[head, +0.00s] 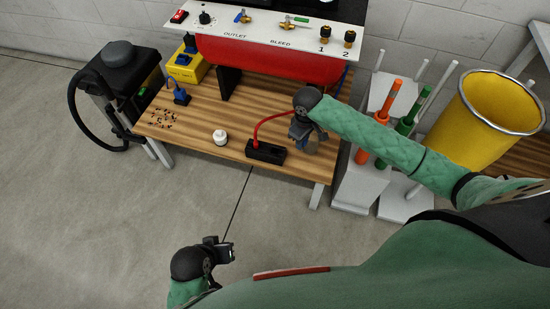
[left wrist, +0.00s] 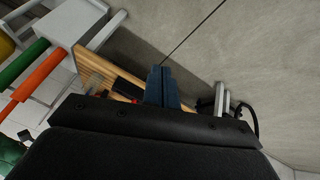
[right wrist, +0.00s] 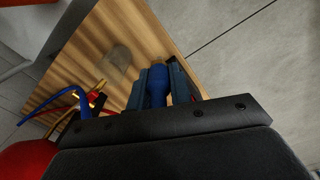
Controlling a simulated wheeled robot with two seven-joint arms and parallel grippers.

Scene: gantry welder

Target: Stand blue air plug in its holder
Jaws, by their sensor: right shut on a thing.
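The blue air plug (right wrist: 158,84) sits upright in the picture between the fingers of my right gripper (right wrist: 157,88), as the right wrist view shows. My left gripper (head: 226,252) is shut and empty, away from the bench.
A white round item (head: 220,137) and a blue plug-like fitting (head: 181,96) stand on the bench (head: 190,130). A red tank (head: 265,58) under a white panel is behind. Orange and green rods on stands (head: 361,180) and a yellow bin (head: 490,115) are at the right.

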